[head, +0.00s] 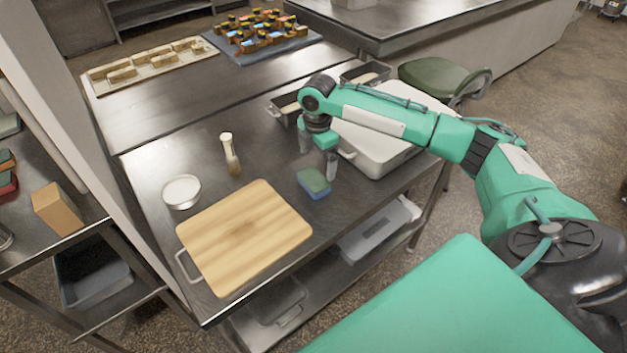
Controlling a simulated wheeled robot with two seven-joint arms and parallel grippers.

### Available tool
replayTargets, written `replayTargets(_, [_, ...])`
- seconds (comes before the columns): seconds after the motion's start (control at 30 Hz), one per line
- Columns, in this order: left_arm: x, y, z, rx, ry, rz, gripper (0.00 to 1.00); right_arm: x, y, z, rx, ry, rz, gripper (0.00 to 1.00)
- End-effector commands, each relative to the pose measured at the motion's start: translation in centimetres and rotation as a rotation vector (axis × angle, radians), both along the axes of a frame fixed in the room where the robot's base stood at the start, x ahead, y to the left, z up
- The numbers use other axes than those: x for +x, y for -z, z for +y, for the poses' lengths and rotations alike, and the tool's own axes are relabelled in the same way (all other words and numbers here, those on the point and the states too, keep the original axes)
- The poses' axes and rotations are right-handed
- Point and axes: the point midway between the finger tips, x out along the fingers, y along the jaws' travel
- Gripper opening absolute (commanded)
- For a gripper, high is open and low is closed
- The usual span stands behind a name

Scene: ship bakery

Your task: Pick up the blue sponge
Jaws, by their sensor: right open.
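The blue sponge (314,184) lies flat on the steel table, with a green top layer and a blue lower layer. It is just right of the wooden cutting board. My right gripper (320,164) points down over the table, just behind and slightly right of the sponge. Its fingers are open and hold nothing. How high the fingertips are above the table is hard to tell. My left gripper is not in view.
A wooden cutting board (240,238), a white bowl (181,192) and a brush (230,155) stand on the steel table (155,165). A large white container (375,150) is close to the right gripper. Small dark pans (284,108) are behind. Bare table lies left of the sponge.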

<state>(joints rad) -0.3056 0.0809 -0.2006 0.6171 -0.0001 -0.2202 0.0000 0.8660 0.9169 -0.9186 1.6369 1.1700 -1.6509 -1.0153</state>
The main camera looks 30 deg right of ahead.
Motion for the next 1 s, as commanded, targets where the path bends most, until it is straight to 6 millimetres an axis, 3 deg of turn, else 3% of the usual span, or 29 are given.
replayTargets(0.27, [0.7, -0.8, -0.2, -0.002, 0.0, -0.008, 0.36, -0.2, 2.2, -0.1, -0.001, 0.001, 0.003, 1.0])
replayTargets(0.5, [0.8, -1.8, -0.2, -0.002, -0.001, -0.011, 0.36, -0.3, 5.6, -0.3, 0.0, -0.001, 0.002, 1.0])
replayTargets(0.8, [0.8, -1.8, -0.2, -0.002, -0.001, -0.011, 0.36, -0.3, 6.4, -0.3, -0.001, -0.001, -0.001, 1.0])
replayTargets(0.83, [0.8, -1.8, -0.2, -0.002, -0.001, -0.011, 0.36, -0.3, 6.4, -0.3, -0.001, -0.001, -0.001, 0.98])
replayTargets(1.0, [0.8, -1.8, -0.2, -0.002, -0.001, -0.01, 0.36, -0.3, 6.3, -0.3, -0.001, -0.001, -0.001, 0.65])
